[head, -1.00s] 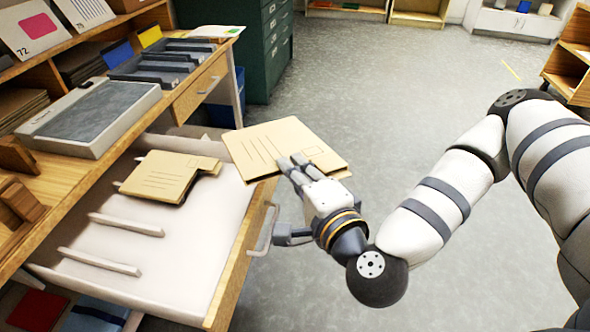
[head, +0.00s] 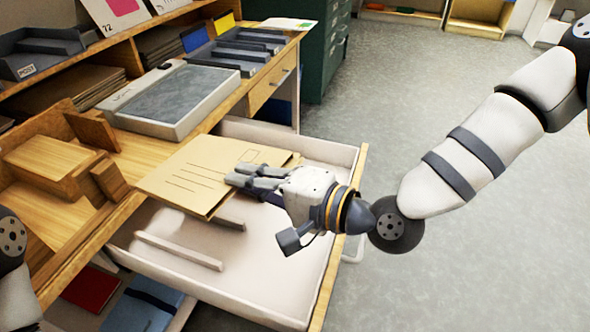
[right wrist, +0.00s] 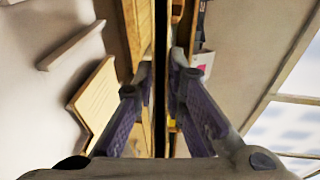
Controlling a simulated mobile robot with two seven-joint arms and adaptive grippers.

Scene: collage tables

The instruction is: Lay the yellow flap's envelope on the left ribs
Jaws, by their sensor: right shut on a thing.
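My right gripper (head: 240,177) is shut on the edge of a tan envelope (head: 190,165) with printed lines and a box outline. It holds the envelope fairly flat above the open white drawer (head: 265,270). No yellow flap shows on it in the head view. In the right wrist view the held envelope (right wrist: 160,90) is edge-on between the fingers. White ribs stand on the drawer floor; one rib (head: 178,250) is clear, another (head: 232,220) is partly covered. A second tan envelope (right wrist: 97,100) lies in the drawer, mostly hidden in the head view. My left gripper is out of view.
The wooden desk (head: 60,235) carries wooden blocks (head: 92,130), a grey-topped flat device (head: 185,100) and dark trays (head: 250,55) with blue and yellow tabs. The drawer's wooden front (head: 340,240) borders open floor on the right.

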